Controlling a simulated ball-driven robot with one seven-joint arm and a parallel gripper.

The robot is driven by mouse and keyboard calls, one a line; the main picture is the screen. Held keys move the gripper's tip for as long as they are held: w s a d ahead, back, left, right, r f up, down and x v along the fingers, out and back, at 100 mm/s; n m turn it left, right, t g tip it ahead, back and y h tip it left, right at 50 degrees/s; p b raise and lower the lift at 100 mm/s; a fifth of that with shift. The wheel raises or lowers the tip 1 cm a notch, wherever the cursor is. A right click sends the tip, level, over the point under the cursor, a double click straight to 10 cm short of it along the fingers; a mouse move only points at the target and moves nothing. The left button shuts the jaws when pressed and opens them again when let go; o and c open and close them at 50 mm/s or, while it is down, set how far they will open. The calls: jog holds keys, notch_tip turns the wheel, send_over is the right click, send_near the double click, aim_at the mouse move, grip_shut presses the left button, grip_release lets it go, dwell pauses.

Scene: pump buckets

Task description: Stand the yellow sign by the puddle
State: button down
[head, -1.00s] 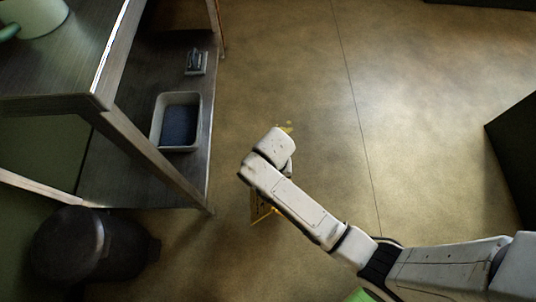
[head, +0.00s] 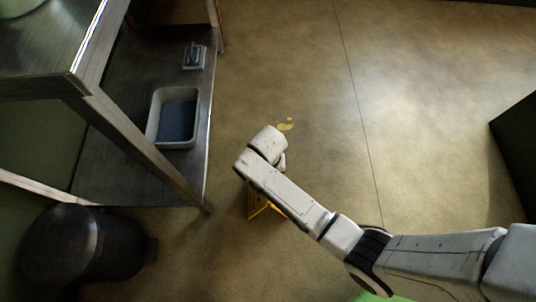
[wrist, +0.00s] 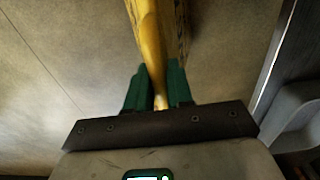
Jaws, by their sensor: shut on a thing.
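The yellow sign (head: 260,207) shows below my forearm in the head view, partly hidden by it. In the wrist view the sign (wrist: 150,40) runs up from between the two green fingers of my gripper (wrist: 156,92), which is shut on its edge. The fingers are hidden behind my arm in the head view. I cannot tell whether the sign touches the floor.
A metal table with a lower shelf (head: 110,165) stands at the left, its leg close to my wrist. The shelf holds a grey tub (head: 175,118) and a small item (head: 194,56). A dark bin (head: 75,250) is at lower left. Floor to the right is clear up to a dark block (head: 517,145).

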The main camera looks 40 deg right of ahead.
jog(key=c, duration=1)
grip_release()
jog(key=shift+f, duration=0.1)
notch_tip(320, 180, up, 12)
jog(key=p, duration=0.5)
jog(key=s+d+r+n, duration=0.3)
jog(key=s+d+r, duration=0.1)
jog(key=s, duration=0.4)
jog(key=s+d+r+n+t, duration=0.1)
jog(key=s+d+r+n, duration=0.2)
jog(key=s, duration=0.5)
jog(key=shift+s+d+r+n, duration=0.25)
jog(key=shift+d+r+n, duration=0.15)
jog(key=shift+r, duration=0.3)
